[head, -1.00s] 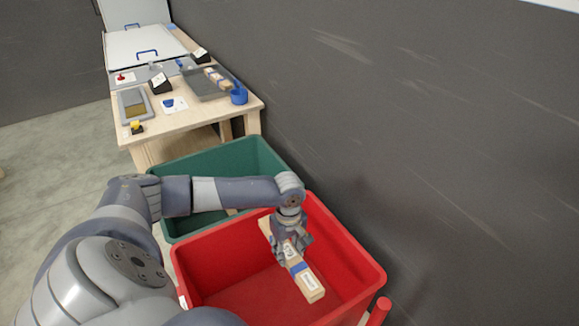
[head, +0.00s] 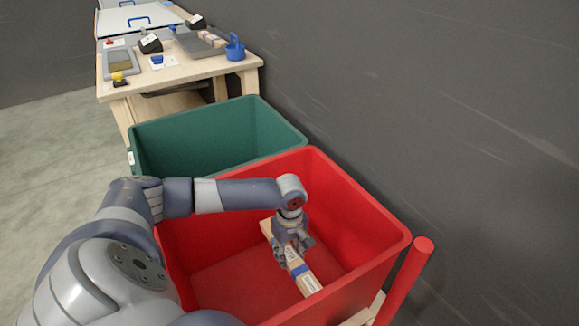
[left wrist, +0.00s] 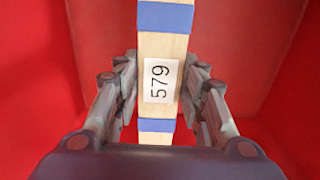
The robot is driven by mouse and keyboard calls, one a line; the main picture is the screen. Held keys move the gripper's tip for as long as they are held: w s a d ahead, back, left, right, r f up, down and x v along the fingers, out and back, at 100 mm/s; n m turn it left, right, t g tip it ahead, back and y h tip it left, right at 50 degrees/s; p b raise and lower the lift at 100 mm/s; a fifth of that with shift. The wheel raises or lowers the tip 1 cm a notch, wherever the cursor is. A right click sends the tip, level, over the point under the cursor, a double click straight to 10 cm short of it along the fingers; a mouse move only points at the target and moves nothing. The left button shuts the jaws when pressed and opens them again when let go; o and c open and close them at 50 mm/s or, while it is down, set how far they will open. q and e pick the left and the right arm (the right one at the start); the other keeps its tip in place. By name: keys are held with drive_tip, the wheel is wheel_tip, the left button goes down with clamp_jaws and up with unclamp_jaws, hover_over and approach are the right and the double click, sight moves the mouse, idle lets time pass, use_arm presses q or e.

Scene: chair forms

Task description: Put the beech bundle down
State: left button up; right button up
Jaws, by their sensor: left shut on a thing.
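The beech bundle (head: 302,274) is a pale wooden bar with blue bands. In the head view it is inside the red bin (head: 215,222), tilted on a slant. My left gripper (head: 291,250) is shut on it near its middle. In the left wrist view the bundle (left wrist: 161,106) runs between both fingers of the gripper (left wrist: 165,108) and carries a white label reading 579. Red bin walls surround it there. I cannot tell whether its lower end touches the bin floor. My right gripper is not in view.
A green bin (head: 190,143) stands just behind the red one. Beyond it is a wooden table (head: 180,72) with trays, a blue cup (head: 235,50) and small cards. A dark wall (head: 430,120) runs close on the right, and a red post (head: 408,275) stands beside the red bin.

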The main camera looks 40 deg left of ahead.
sight(290, 253)
use_arm(q)
wheel_tip(290, 253, down, 3)
drive_tip(key=shift+f+b, duration=0.1)
drive_tip(key=shift+b, duration=0.8)
drive_tip(key=shift+f+b, duration=0.35)
wheel_tip(290, 253, down, 6)
drive_tip(key=shift+r+b, duration=0.25)
drive_tip(key=shift+b, duration=0.65)
drive_tip(key=shift+f+b, duration=0.7)
drive_tip(key=shift+f, duration=1.4)
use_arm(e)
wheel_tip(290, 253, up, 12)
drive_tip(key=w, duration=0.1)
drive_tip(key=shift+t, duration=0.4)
use_arm(q)
drive_tip(key=shift+f, duration=0.1)
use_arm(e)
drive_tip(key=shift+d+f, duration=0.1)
use_arm(q)
drive_tip(key=o, duration=1.3)
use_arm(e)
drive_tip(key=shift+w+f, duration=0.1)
